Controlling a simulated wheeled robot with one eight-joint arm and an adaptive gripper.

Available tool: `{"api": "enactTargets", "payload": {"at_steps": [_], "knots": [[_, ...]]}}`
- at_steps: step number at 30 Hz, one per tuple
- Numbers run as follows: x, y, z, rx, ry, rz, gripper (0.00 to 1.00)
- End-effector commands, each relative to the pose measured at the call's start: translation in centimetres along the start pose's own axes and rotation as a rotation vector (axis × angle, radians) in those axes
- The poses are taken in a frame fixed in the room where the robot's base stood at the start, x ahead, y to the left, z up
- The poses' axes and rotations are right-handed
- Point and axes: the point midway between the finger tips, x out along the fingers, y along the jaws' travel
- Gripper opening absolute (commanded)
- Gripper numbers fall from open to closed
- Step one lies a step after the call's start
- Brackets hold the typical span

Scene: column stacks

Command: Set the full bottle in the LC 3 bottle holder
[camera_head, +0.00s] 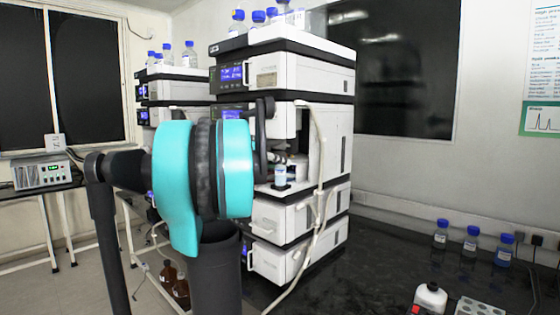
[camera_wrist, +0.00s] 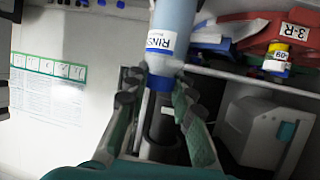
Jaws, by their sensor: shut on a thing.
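A bottle (camera_wrist: 172,30) with pale blue contents, a white label starting "RINS" and a blue cap (camera_wrist: 158,82) is in the wrist view, its lettering upside down there. My gripper (camera_wrist: 157,92) is shut on this bottle, with its dark fingers on either side of the cap end. In the head view, a small pale blue bottle (camera_head: 280,176) with a white label shows in the open bay of the front instrument stack (camera_head: 305,75). My gripper is mostly hidden there behind my turquoise arm link. I cannot tell whether the bottle touches the dark holder (camera_head: 281,187) under it.
More blue-capped bottles (camera_head: 265,15) stand on top of the stack, and several others (camera_head: 471,240) stand on the dark bench (camera_head: 375,250) at right. A white tube (camera_head: 318,160) hangs across the stack's front. A second stack (camera_head: 172,95) stands behind at left.

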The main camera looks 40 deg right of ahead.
Motion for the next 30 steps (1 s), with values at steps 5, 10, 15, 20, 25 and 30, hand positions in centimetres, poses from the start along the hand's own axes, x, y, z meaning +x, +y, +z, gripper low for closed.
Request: {"api": "enactTargets", "payload": {"at_steps": [5, 10, 15, 20, 25, 30], "knots": [[0.14, 0.0, 0.32, 0.0, 0.0, 0.0, 0.06], [0.25, 0.0, 0.61, 0.0, 0.0, 0.0, 0.06], [0.36, 0.0, 0.86, 0.0, 0.0, 0.0, 0.06], [0.39, 0.01, 0.94, 0.0, 0.0, 0.0, 0.06], [0.39, 0.01, 0.93, 0.0, 0.0, 0.0, 0.06], [0.39, 0.01, 0.94, 0.0, 0.0, 0.0, 0.25]]}}
